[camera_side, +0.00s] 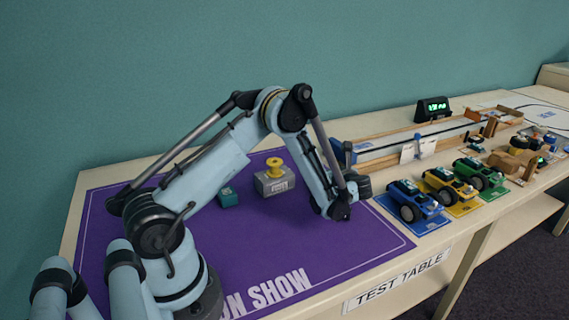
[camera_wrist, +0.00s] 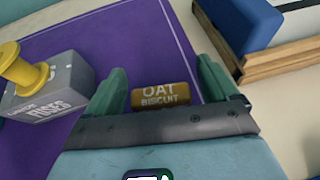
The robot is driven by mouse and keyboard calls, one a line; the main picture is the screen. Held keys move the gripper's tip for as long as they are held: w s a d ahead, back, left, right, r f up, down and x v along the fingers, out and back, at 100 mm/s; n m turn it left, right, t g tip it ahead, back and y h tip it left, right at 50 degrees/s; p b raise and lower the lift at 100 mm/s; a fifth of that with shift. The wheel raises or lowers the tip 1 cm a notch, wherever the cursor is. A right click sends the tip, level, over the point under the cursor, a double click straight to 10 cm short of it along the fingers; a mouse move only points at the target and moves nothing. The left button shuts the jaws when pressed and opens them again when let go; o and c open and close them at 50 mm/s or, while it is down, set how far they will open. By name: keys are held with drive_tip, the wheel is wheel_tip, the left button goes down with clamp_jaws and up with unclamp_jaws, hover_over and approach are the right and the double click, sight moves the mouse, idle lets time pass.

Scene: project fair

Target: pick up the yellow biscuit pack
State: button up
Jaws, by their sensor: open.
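The fingers are apart, with purple mat showing on both sides of the pack. I cannot tell how far the fingertips are above the mat. In the side view my gripper (camera_side: 345,200) is low over the right part of the mat, and the pack is hidden there.
A grey box labelled "FUSES" (camera_side: 274,184) with a yellow spool (camera_side: 275,166) on top stands left of my gripper. A small teal block (camera_side: 228,198) is further left. Toy cars, one blue (camera_side: 413,204), stand to the right. A wooden track (camera_side: 400,150) runs behind.

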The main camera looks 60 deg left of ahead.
drive_tip(key=shift+a+f, duration=0.1)
drive_tip(key=shift+a, duration=0.15)
drive_tip(key=c, duration=1)
drive_tip(key=shift+c, duration=0.2)
